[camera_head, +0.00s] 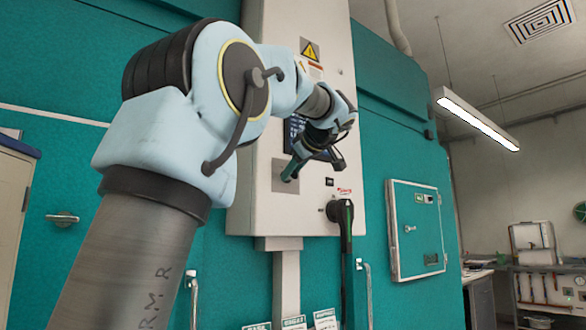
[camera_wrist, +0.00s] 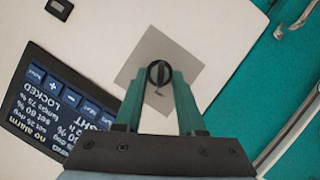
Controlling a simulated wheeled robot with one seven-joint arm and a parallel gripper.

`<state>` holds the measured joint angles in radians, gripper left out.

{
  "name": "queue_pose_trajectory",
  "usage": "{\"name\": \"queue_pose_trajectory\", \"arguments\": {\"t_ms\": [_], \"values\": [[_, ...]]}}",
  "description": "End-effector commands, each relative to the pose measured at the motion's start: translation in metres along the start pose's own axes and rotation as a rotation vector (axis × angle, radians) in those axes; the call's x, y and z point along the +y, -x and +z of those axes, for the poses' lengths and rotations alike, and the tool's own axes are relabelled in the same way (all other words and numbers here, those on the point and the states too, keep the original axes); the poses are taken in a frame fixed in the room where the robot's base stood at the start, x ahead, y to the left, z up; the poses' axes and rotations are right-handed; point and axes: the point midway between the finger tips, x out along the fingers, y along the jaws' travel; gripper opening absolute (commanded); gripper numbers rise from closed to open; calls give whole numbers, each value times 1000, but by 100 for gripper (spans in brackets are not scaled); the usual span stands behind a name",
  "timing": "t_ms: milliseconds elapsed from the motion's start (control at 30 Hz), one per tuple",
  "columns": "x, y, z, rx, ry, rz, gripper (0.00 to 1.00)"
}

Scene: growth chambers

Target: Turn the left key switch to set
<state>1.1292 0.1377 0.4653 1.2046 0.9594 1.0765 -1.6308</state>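The key switch (camera_wrist: 160,73) is a small round dark knob with an upright bar, on a grey square plate (camera_wrist: 150,50). The plate also shows on the white control box in the head view (camera_head: 280,190), where my arm and gripper hide the switch. My gripper (camera_head: 290,173) is at the plate with its green fingers pointing at it. In the wrist view the fingertips (camera_wrist: 161,78) stand apart, one on each side of the switch. I cannot tell whether they touch it. The nearby screen (camera_wrist: 55,105) reads LOCKED, upside down in the wrist view.
The white control box (camera_head: 300,215) stands against a teal chamber wall. A black handle (camera_head: 346,225) hangs at its lower right. A small black part (camera_wrist: 60,8) sits on the box near the plate. A second panel (camera_head: 417,230) is farther right.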

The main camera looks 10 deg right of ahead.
Motion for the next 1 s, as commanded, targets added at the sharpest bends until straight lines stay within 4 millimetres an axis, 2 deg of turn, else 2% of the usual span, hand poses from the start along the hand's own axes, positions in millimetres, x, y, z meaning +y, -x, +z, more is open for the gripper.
{"name": "queue_pose_trajectory", "arguments": {"t_ms": [200,500,567,1000], "values": [[0,0,1,0,0,0,38],[0,0,1,-1,0,0,5],[0,0,1,-1,0,0,0],[0,0,0,-1,-15,-7,0]]}}
